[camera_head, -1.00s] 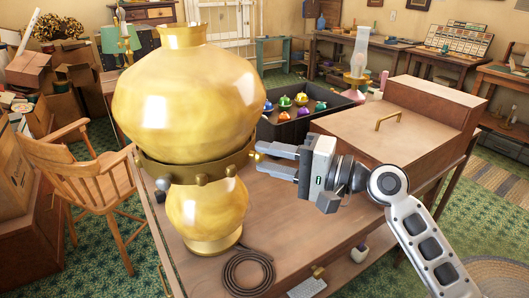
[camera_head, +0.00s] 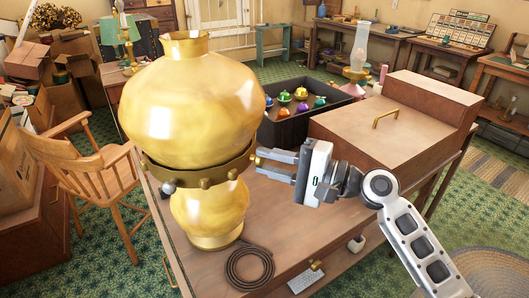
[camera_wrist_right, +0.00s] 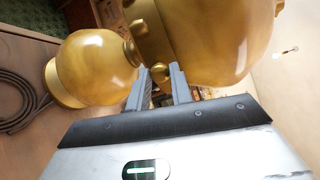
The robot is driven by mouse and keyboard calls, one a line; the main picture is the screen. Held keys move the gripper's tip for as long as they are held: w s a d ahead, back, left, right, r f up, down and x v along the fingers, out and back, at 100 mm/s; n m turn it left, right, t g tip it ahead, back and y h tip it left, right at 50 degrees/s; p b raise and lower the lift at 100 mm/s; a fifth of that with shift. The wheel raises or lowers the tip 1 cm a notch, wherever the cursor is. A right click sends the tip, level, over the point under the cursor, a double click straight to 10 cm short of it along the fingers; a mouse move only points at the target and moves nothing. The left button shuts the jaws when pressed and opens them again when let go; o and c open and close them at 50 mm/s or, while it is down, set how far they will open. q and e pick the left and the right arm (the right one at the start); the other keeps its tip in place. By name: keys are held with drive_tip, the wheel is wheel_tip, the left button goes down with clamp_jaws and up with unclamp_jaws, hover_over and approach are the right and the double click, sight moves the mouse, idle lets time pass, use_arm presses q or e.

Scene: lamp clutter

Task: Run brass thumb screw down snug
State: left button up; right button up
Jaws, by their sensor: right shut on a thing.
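A large brass lamp (camera_head: 190,100) stands on the wooden table, with a bulging upper body, a collar band (camera_head: 215,172) and a smaller rounded lower body. Several small knobs sit around the band; one at its front left is a silver-grey knob (camera_head: 168,187). My right gripper (camera_head: 259,161) reaches in from the right at band height. In the right wrist view its two fingers (camera_wrist_right: 160,88) are closed on the small brass thumb screw (camera_wrist_right: 160,72) at the band. The fingers partly hide the screw, so its gap to the band cannot be told. My left gripper is not in view.
A black tray (camera_head: 275,133) with several coloured ornaments lies behind my right gripper. A wooden box with a brass handle (camera_head: 385,118) stands to the right. A coiled dark cord (camera_head: 249,266) lies in front of the lamp. A wooden chair (camera_head: 95,175) stands at left.

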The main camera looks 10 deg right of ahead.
drive_tip(key=m+p, duration=0.3)
drive_tip(key=p, duration=0.1)
drive_tip(key=shift+r, duration=0.15)
drive_tip(key=m+p, duration=0.3)
drive_tip(key=p, duration=0.1)
drive_tip(key=shift+m, duration=0.3)
drive_tip(key=shift+r+m+p, duration=0.1)
drive_tip(key=shift+m+p, duration=0.2)
drive_tip(key=shift+p, duration=0.15)
drive_tip(key=shift+f+m, duration=0.25)
drive_tip(key=shift+m, duration=1.15)
